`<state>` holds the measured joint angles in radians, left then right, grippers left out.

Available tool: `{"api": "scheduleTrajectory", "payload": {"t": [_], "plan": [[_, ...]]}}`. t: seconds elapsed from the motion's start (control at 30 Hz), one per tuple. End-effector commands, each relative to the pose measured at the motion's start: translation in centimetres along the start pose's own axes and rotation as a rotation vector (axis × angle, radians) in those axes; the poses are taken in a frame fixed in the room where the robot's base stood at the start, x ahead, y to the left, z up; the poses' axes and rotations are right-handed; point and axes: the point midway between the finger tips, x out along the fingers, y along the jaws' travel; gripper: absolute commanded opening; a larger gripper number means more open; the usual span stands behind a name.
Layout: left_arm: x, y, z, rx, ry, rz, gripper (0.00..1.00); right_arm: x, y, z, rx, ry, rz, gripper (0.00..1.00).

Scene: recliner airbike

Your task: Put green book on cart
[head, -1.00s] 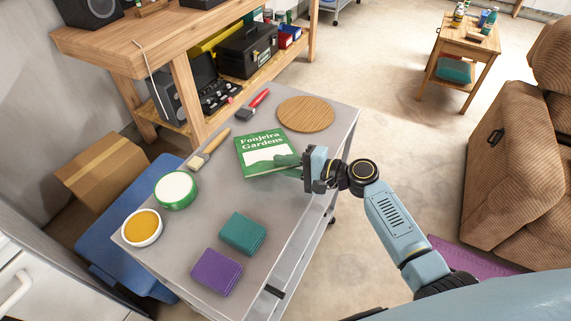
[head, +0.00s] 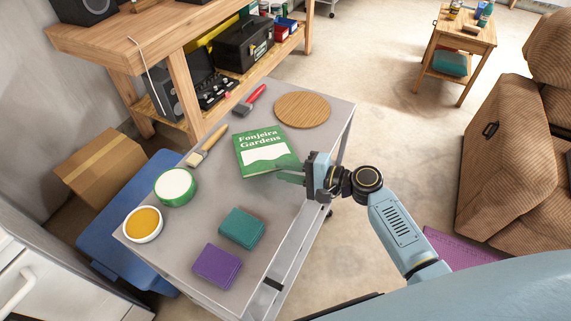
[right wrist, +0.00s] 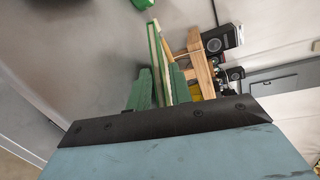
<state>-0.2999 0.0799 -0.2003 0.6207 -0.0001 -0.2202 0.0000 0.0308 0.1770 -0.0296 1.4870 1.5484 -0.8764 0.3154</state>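The green book (head: 266,150), titled in white, lies cover up on the grey cart top (head: 208,215). My right gripper (head: 290,176) is at the book's near right corner in the head view. Its fingers are apart. In the right wrist view the book (right wrist: 159,60) shows edge-on, with its pale page edge, in line with the gap between the green-looking fingers (right wrist: 161,88). I cannot tell whether they touch it. My left gripper is not in view.
The cart also holds a round wooden board (head: 302,110), two brushes, a green-rimmed tin (head: 175,186), a yellow-filled bowl (head: 143,223), a teal box (head: 241,228) and a purple box (head: 217,266). A workbench (head: 150,45) stands behind; a brown recliner (head: 510,160) is at right.

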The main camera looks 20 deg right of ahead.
Motion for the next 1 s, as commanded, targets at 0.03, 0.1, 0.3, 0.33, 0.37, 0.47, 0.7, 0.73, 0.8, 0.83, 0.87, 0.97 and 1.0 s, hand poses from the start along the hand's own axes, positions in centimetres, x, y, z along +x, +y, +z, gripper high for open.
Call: {"api": "scheduleTrajectory", "payload": {"t": [0.03,0.1,0.3,0.33,0.37,0.47,0.7,0.73,0.8,0.83,0.87,0.97,1.0], "plan": [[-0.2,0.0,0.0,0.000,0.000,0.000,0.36,-0.2,0.0,0.3,0.001,0.000,0.000,0.21],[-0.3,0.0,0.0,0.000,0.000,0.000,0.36,-0.4,0.1,0.5,0.000,0.000,-0.001,0.21],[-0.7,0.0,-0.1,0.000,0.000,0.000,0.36,-1.0,0.4,1.2,0.001,0.000,0.000,0.21],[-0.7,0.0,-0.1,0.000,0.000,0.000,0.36,-1.1,0.4,1.4,0.000,0.000,0.000,0.21],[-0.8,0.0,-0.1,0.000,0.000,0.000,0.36,-1.2,0.5,1.5,0.000,0.000,0.000,0.21],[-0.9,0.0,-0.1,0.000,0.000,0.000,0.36,-1.5,0.6,1.8,0.001,0.000,0.000,0.21],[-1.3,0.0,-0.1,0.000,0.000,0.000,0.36,-2.3,1.0,2.7,0.000,0.000,0.001,0.21],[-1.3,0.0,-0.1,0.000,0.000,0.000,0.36,-2.4,1.0,2.8,0.000,0.000,0.001,0.21],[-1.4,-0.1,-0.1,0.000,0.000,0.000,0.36,-2.6,1.1,3.1,0.000,0.000,0.000,0.21],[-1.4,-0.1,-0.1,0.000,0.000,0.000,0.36,-2.7,1.1,3.2,0.000,0.001,0.000,0.21],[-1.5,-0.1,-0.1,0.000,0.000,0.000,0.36,-2.8,1.2,3.3,0.000,0.001,0.000,0.21],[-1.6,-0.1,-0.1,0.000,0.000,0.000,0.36,-3.1,1.3,3.6,0.000,0.000,0.000,0.21],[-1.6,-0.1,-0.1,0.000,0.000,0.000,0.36,-3.2,1.3,3.7,0.000,0.000,0.000,0.21]]}}
